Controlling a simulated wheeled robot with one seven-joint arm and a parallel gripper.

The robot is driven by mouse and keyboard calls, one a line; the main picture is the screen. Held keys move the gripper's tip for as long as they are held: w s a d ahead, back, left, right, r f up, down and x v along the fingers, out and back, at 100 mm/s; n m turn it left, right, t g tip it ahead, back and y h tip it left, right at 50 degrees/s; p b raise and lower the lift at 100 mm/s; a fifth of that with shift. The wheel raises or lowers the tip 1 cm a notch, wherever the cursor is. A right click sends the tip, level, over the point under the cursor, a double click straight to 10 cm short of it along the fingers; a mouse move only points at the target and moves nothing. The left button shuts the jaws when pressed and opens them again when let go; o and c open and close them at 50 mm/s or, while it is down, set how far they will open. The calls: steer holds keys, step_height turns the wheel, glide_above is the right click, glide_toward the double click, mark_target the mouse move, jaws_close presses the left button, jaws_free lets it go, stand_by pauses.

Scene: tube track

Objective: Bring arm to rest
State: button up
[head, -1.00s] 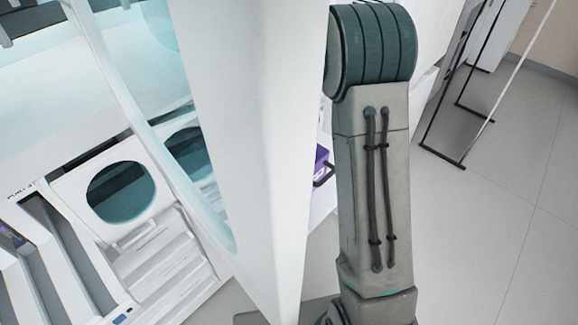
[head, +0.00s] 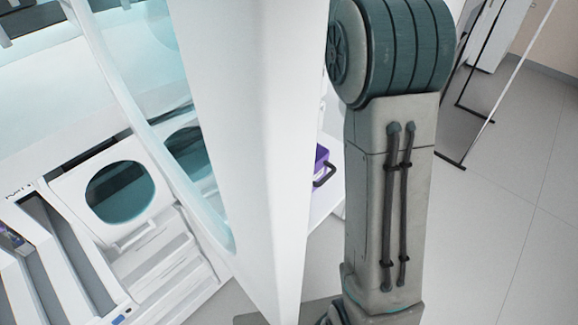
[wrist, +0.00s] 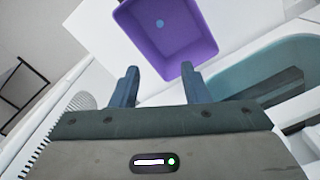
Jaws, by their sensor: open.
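My gripper (wrist: 160,88) shows in the wrist view with its two blue-grey fingers apart and nothing between them. Beyond the fingertips is a purple bin (wrist: 165,40), with a small light-blue spot on its inside. A sliver of a purple thing with a dark handle (head: 322,165) shows in the head view between the white panel and my arm. My arm stands upright right of the middle in the head view. My gripper is out of sight in that view.
A large white panel (head: 262,130) stands close to the left of my arm. Further left is a white machine with a round dark window (head: 121,191) and open slots. A black-framed stand (head: 462,120) is at the upper right. Grey floor (head: 500,220) is clear on the right.

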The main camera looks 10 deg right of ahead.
steer(key=s+f+m+t, duration=0.1)
steer(key=s+f+t, duration=0.1)
steer(key=s, duration=2.5)
steer(key=shift+s+f+t, duration=0.15)
steer(key=shift+s+t, duration=0.2)
steer(key=shift+t, duration=0.15)
